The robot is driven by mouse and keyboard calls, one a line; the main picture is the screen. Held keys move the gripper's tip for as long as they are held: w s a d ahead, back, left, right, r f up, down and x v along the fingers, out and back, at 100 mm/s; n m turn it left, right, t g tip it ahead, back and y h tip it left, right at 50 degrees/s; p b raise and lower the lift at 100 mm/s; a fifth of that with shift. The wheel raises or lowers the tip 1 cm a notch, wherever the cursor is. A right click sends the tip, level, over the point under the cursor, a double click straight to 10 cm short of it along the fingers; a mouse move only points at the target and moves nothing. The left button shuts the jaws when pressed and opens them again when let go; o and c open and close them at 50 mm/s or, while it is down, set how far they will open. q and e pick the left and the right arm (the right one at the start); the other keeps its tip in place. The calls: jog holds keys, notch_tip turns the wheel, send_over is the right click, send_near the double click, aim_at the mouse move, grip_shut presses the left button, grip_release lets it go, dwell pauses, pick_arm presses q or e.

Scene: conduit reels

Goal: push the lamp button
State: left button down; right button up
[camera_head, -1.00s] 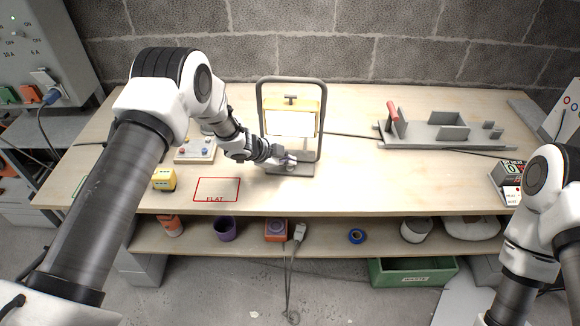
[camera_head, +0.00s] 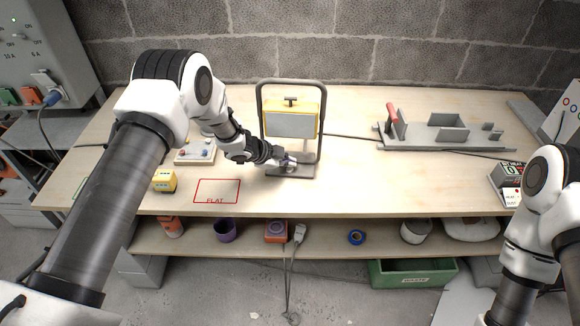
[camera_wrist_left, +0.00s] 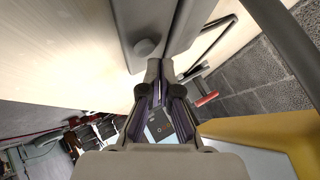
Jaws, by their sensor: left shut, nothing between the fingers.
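The lamp (camera_head: 291,124) stands on the bench with a yellow housing, a grey tubular frame and a flat grey base (camera_head: 293,171). Its front panel is grey and unlit. My left gripper (camera_head: 291,161) is shut and empty, low in front of the housing and close above the base. In the left wrist view, the shut fingers (camera_wrist_left: 160,70) are beside a grey bar with a round grey knob (camera_wrist_left: 145,47); I cannot tell whether this is the button or whether they touch it. The yellow housing (camera_wrist_left: 270,128) shows at lower right there. My right gripper is out of view.
A grey fixture with a red handle (camera_head: 392,112) lies at the right of the bench. A yellow block (camera_head: 164,180) and a board with coloured knobs (camera_head: 195,152) are at left.

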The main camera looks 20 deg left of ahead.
aim_at(288, 170)
pick_arm(q)
notch_tip(288, 170, up, 6)
jog(key=p, duration=0.5)
